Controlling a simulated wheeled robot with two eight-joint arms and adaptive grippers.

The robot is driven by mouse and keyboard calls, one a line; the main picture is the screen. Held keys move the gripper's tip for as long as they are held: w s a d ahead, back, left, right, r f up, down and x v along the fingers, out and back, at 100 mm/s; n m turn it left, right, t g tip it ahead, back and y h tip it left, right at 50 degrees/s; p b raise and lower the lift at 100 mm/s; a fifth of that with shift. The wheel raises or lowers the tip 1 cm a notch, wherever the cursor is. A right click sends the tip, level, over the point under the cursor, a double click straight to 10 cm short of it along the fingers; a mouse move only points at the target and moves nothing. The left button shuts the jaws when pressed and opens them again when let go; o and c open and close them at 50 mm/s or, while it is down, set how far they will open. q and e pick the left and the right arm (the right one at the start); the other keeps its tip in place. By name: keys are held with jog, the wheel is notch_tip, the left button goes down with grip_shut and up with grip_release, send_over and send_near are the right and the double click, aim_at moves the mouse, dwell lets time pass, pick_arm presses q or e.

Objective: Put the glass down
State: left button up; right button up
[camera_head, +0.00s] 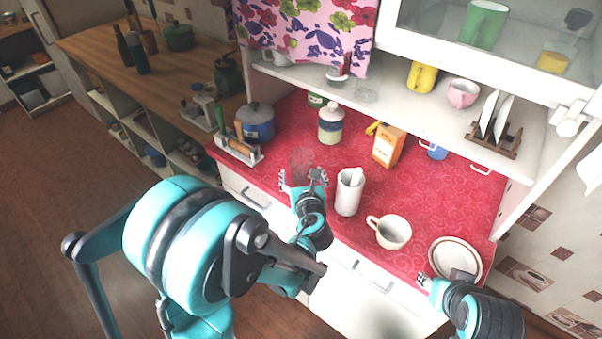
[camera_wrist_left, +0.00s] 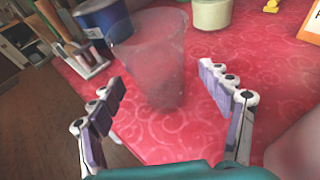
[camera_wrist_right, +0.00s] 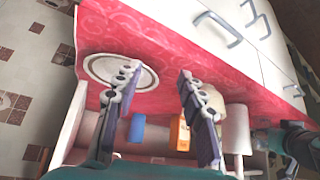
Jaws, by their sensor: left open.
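A clear glass (camera_head: 301,160) stands upright on the red oilcloth counter (camera_head: 446,201), near its front edge. In the left wrist view the glass (camera_wrist_left: 152,62) shows beyond and between my open fingers, apart from both. My left gripper (camera_head: 304,178) is open, empty and just in front of the glass; it also shows in the left wrist view (camera_wrist_left: 168,98). My right gripper (camera_wrist_right: 158,82) is open and empty at the counter's front right, near a white plate (camera_head: 455,258); its fingers stand apart over the counter in the right wrist view.
A white pitcher (camera_head: 349,191) stands just right of the glass, and a cream mug (camera_head: 390,231) is farther right. A blue pot (camera_head: 257,124) and a utensil rack (camera_head: 238,148) are to the left. A canister (camera_head: 331,126) and an orange box (camera_head: 388,146) stand behind.

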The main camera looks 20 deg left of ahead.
pick_arm(q)
jog(key=shift+x, duration=1.15)
jog(key=shift+s, duration=0.1)
jog(key=c, duration=1.6)
